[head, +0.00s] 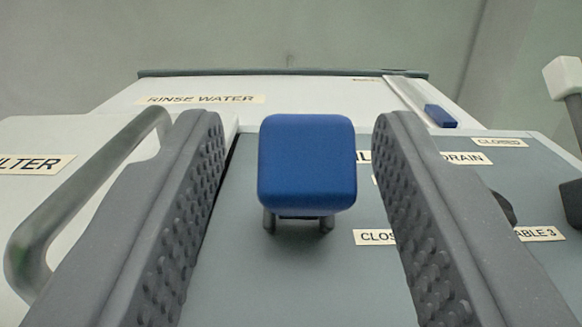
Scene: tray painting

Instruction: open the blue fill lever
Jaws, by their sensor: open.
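The blue fill lever (306,165) shows its square blue knob in the middle of the head view, in front of a grey panel. Two short dark stems show just under the knob. My gripper (298,135) is open, with one studded grey finger to the left of the knob and one to the right. A gap shows on both sides, so the fingers look apart from it. The right finger partly covers the labels behind it, including one that begins "CLOS".
A grey bar handle (32,240) stands at left beside the "LTER" label (35,164). A "RINSE WATER" tank (280,92) is behind, with a small blue block (440,116) at its right. A white-knobbed lever (563,77) is at the right edge, near the "DRAIN" label (466,158).

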